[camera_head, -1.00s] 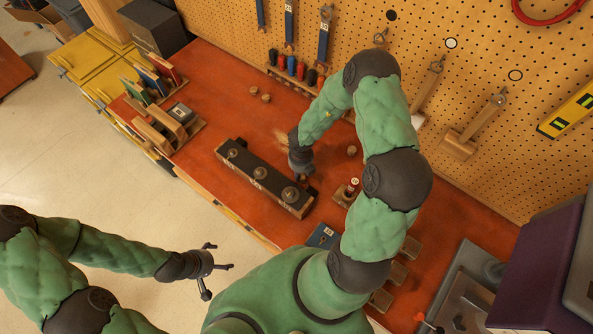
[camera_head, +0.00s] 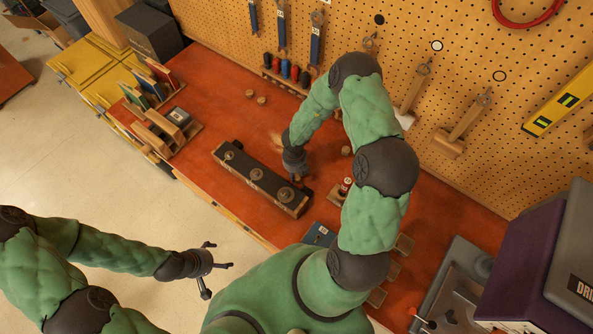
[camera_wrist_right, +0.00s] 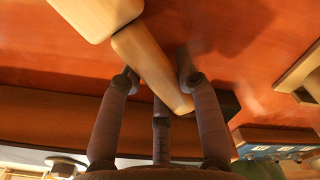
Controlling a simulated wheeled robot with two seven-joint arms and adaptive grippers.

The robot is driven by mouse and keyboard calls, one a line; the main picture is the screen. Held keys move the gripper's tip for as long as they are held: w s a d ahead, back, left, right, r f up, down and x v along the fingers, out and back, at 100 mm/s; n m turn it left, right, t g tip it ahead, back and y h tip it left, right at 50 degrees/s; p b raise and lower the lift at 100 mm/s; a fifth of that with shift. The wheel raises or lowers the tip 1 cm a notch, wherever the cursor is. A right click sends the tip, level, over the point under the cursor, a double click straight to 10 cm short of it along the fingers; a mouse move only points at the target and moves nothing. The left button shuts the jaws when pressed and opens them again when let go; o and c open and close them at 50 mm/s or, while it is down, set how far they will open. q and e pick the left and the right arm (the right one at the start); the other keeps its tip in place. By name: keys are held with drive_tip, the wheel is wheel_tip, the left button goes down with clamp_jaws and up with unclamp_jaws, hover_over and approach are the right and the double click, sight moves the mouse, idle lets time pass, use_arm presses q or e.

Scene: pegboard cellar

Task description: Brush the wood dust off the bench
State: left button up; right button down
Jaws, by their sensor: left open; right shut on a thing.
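The orange-red bench (camera_head: 215,100) runs along the pegboard wall. My right gripper (camera_head: 298,176) is low over the bench, just behind the dark block with round knobs. In the right wrist view its fingers (camera_wrist_right: 160,85) are shut on the pale wooden handle of a brush (camera_wrist_right: 145,55); the wider wooden head extends to the upper left. The bristles are not visible there. A small tan patch (camera_head: 275,138) shows beside the right gripper in the head view; I cannot tell whether it is dust or brush. My left gripper (camera_head: 222,268) is open and empty, off the bench's front side.
The dark block (camera_head: 238,172) stands near the bench's front edge. Small wooden pieces (camera_head: 255,97) lie farther back. Racks (camera_head: 165,130) stand at left, a red-topped bottle (camera_head: 346,185) near my right arm, and a machine (camera_head: 530,260) at right. The bench's middle left is clear.

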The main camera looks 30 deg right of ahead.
sight(269, 159)
drive_tip(key=shift+w+a+p, duration=0.5)
drive_tip(key=shift+w+p, duration=0.05)
drive_tip(key=shift+w, duration=0.25)
drive_tip(key=shift+w+a+p, duration=0.45)
drive_tip(key=shift+w+p, duration=0.05)
drive_tip(key=shift+w, duration=0.95)
drive_tip(key=shift+w+a+r+p, duration=0.1)
drive_tip(key=shift+w+a+p, duration=0.2)
drive_tip(key=shift+w+p, duration=0.4)
drive_tip(key=shift+w+a+r+p, duration=0.1)
drive_tip(key=shift+w+a+p, duration=0.25)
drive_tip(key=shift+w, duration=0.55)
drive_tip(key=shift+w+a+f+p, duration=0.1)
drive_tip(key=shift+w+a+p, duration=0.05)
drive_tip(key=shift+w, duration=0.45)
drive_tip(key=shift+w+a+f+p, duration=0.1)
drive_tip(key=shift+w+a+p, duration=0.05)
drive_tip(key=shift+w, duration=0.4)
drive_tip(key=shift+w+a, duration=0.25)
drive_tip(key=shift+w, duration=0.6)
